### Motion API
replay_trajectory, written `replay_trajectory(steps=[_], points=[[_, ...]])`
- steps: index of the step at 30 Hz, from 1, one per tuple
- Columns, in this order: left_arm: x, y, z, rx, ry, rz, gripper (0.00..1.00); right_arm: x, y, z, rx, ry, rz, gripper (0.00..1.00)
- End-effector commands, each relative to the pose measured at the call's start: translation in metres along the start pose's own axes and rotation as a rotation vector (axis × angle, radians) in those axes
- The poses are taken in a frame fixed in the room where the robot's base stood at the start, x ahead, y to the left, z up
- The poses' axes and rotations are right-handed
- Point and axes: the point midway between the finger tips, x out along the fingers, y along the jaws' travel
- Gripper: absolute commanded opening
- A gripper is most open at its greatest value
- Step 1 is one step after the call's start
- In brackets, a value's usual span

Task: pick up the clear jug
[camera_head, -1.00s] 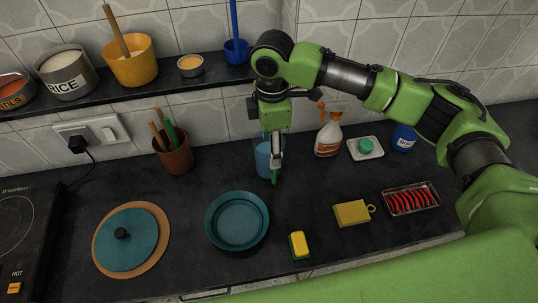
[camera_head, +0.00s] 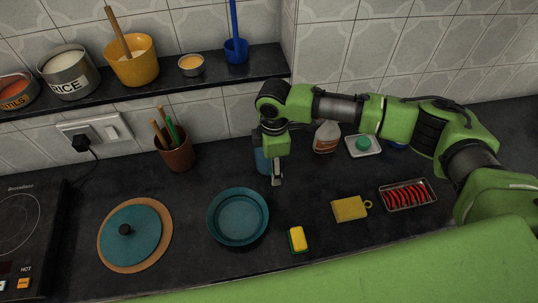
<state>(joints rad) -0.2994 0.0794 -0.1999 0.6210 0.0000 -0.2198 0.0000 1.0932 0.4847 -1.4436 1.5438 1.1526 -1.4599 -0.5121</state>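A bluish see-through vessel (camera_head: 262,160), which may be the clear jug, stands on the dark counter near the wall, under the end of the shelf. My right arm comes in from the right, and its gripper (camera_head: 277,181) points down just in front of the vessel. The wrist and gripper hide most of the vessel, including any handle. The fingers are seen nearly edge-on, so their opening and any contact with the vessel cannot be told. My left gripper is not in view.
A teal bowl (camera_head: 238,238) and a yellow sponge (camera_head: 298,239) lie in front. A brown utensil pot (camera_head: 177,157) stands left. A spray bottle (camera_head: 326,138), a soap dish (camera_head: 363,153), a yellow board (camera_head: 349,208) and a red-filled tray (camera_head: 407,184) are right. The shelf edge (camera_head: 200,85) overhangs behind.

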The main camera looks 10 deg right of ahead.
Motion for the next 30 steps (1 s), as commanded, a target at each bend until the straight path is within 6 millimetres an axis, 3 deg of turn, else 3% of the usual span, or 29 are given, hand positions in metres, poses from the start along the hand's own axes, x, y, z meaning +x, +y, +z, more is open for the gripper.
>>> replay_trajectory(steps=[1, 6, 7, 20, 30], points=[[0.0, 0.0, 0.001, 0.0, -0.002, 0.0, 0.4, 0.0, 0.0, 0.0, 0.0, 0.0, 0.0, 0.48], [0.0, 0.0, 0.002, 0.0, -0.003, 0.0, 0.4, 0.0, 0.0, 0.0, 0.0, 0.0, 0.0, 0.04], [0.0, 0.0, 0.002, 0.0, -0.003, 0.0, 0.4, 0.0, 0.0, 0.0, 0.0, 0.0, 0.0, 0.0], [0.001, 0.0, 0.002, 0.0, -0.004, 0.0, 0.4, -0.004, 0.001, -0.001, 0.0, 0.002, 0.004, 0.0], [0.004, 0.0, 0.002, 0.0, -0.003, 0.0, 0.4, -0.025, 0.002, -0.001, 0.001, 0.002, 0.004, 0.0]])
